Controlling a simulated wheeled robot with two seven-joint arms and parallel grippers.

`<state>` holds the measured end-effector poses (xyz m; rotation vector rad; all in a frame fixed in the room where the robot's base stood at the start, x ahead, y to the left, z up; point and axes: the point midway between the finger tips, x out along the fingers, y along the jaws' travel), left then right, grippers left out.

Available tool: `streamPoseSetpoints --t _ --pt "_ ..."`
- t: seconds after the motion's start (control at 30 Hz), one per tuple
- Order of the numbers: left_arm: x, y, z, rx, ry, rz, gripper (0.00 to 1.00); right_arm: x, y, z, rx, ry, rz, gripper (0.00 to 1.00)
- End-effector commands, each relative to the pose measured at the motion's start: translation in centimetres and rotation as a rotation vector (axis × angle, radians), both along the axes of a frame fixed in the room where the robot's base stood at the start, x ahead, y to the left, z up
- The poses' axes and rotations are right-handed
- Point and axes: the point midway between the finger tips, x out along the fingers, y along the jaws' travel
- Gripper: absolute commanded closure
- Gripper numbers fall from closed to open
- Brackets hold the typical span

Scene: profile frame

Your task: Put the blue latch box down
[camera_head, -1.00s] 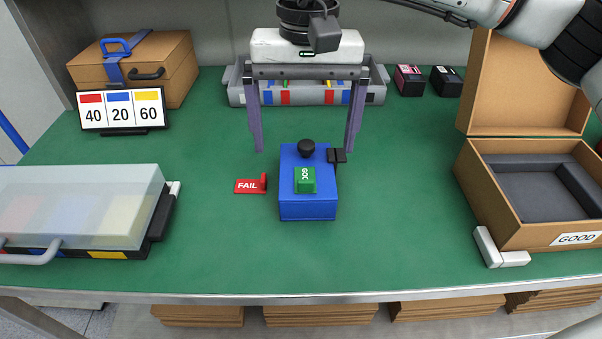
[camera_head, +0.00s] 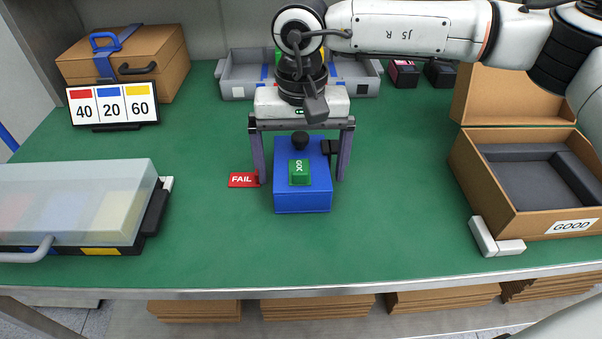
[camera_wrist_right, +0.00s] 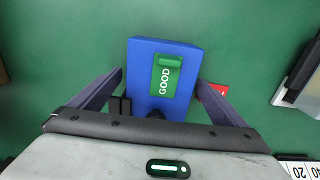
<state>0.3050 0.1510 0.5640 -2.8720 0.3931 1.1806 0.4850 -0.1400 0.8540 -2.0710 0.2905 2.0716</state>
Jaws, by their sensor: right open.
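The blue latch box (camera_head: 302,197) sits on the green table in the middle of the head view. It has a black knob (camera_head: 300,141) at its back, a black latch at its right side and a green tag (camera_head: 299,172) on top, which reads GOOD in the wrist view. My right gripper (camera_head: 301,174) is open, its two fingers on either side of the box, with a gap to it. The box also shows between the fingers in the right wrist view (camera_wrist_right: 190,62). My left gripper is not in view.
A red FAIL tag (camera_head: 243,180) lies beside the left finger. A brown GOOD case (camera_head: 530,236) stands open at right, with a white block (camera_head: 490,240) at its corner. A clear-lidded case (camera_head: 80,200) is at left. A grey tray (camera_head: 238,82) stands behind. Front table is clear.

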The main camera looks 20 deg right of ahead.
Motion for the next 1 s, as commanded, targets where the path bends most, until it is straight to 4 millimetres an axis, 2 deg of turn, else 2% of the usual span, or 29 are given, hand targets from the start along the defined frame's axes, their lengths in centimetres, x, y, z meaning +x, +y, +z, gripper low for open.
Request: streamPoseSetpoints --t 0.1,0.53,0.77,0.87,1.0 --pt "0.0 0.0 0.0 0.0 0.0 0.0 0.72 0.0 0.0 0.0 0.0 0.0 0.001 0.06" --pt "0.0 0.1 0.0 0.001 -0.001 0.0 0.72 0.1 0.1 0.3 0.002 -0.004 0.0 0.77" --pt "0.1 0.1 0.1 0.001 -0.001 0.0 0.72 0.1 0.1 0.6 0.002 -0.005 0.0 0.77" --pt "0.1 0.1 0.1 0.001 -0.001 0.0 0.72 0.1 0.1 1.6 0.002 -0.006 0.0 0.77" --pt "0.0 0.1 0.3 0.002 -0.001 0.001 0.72 0.1 0.1 4.1 0.002 -0.007 -0.001 0.77"
